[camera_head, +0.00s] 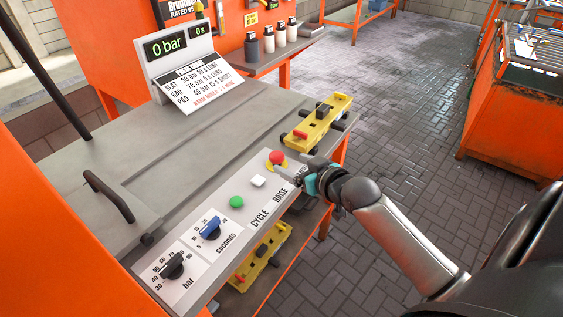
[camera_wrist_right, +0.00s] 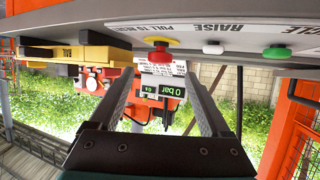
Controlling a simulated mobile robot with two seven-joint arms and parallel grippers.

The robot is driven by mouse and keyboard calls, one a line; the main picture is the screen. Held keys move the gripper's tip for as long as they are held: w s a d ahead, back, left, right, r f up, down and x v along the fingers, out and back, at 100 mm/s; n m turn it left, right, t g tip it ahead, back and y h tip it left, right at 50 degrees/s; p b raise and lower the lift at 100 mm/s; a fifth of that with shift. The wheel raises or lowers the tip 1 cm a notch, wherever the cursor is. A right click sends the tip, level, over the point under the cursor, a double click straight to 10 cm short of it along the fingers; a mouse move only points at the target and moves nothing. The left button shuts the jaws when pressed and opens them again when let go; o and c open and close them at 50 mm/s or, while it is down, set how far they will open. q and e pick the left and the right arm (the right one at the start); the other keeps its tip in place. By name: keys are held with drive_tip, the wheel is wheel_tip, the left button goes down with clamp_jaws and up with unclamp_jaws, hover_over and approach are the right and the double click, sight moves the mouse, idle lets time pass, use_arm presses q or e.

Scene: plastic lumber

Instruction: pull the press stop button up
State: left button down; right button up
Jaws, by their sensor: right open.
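The red mushroom-shaped press stop button (camera_head: 277,158) sits on a yellow ring at the far end of the press's control panel (camera_head: 228,239). In the right wrist view the button (camera_wrist_right: 159,54) appears upside down, beyond and between the fingertips. My right gripper (camera_head: 300,178) is open, close to the button on its right side. Its two fingers (camera_wrist_right: 160,78) stand apart with nothing held between them. I cannot tell whether a finger touches the button. My left gripper is not in view.
A white button (camera_head: 258,181), a green button (camera_head: 236,202), a blue knob (camera_head: 210,228) and a black knob (camera_head: 172,266) line the panel. A yellow mould (camera_head: 318,122) lies on the bench behind the button. A sign stand (camera_head: 186,73) reads 0 bar. Open paved floor lies right.

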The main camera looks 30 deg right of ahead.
sight(280, 158)
drive_tip(key=b+x, duration=0.1)
drive_tip(key=x, duration=0.3)
drive_tip(key=shift+w+f, duration=0.2)
drive_tip(key=shift+w, duration=0.15)
drive_tip(key=shift+w+f+b, duration=0.2)
drive_tip(key=shift+w+b, duration=0.25)
drive_tip(key=shift+w, duration=0.2)
drive_tip(key=c, duration=1)
clamp_jaws()
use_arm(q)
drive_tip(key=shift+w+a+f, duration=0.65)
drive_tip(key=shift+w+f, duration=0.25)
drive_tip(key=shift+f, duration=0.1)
